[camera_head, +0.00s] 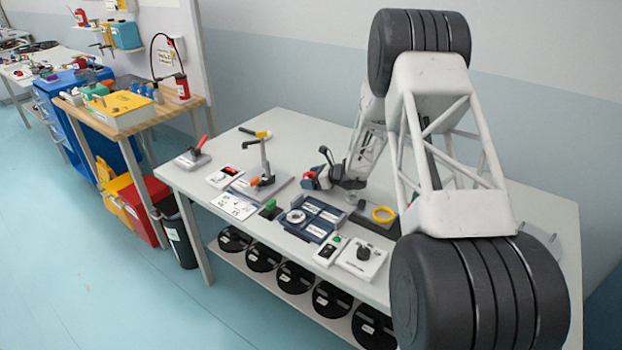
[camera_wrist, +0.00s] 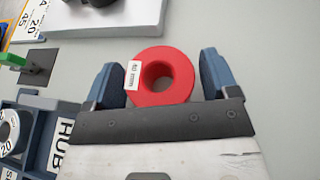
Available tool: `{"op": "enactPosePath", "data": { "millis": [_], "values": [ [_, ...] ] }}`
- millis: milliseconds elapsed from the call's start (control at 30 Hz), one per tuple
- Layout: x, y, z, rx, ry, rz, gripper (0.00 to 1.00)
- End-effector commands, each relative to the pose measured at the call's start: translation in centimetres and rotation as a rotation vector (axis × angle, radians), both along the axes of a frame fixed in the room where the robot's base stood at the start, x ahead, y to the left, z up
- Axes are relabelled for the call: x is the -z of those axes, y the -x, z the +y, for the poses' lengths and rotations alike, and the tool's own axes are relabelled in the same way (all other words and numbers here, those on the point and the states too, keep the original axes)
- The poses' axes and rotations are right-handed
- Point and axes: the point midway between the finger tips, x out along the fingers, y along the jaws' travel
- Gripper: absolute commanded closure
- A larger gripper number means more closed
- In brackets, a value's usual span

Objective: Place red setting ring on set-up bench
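The red setting ring (camera_wrist: 184,82) shows between the two blue fingers of my gripper (camera_wrist: 160,70) in the wrist view. Its open centre faces the camera, and a white size label sits on its left side. My fingers are spread wide. A narrow gap shows at the right finger, and the left finger is very close to the ring. In the head view the red ring (camera_head: 309,179) appears just below and left of my gripper (camera_head: 322,167), over the bench top. I cannot tell its exact height. The set-up bench (camera_head: 264,119) is the long pale grey table.
A blue tray (camera_head: 322,232) with a white ring (camera_head: 296,216) is in front. A lever fixture (camera_head: 263,178) and a white card (camera_head: 234,205) stand left. Black reels (camera_head: 295,278) fill the lower shelf.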

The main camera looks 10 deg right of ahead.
Motion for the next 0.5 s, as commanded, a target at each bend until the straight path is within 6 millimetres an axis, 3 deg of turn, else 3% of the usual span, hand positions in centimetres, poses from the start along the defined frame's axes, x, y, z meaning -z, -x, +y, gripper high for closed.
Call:
{"op": "enactPosePath", "data": {
  "millis": [500],
  "values": [
    [-0.46, 0.15, -0.30, 0.001, 0.001, -0.001, 0.12]
  ]
}}
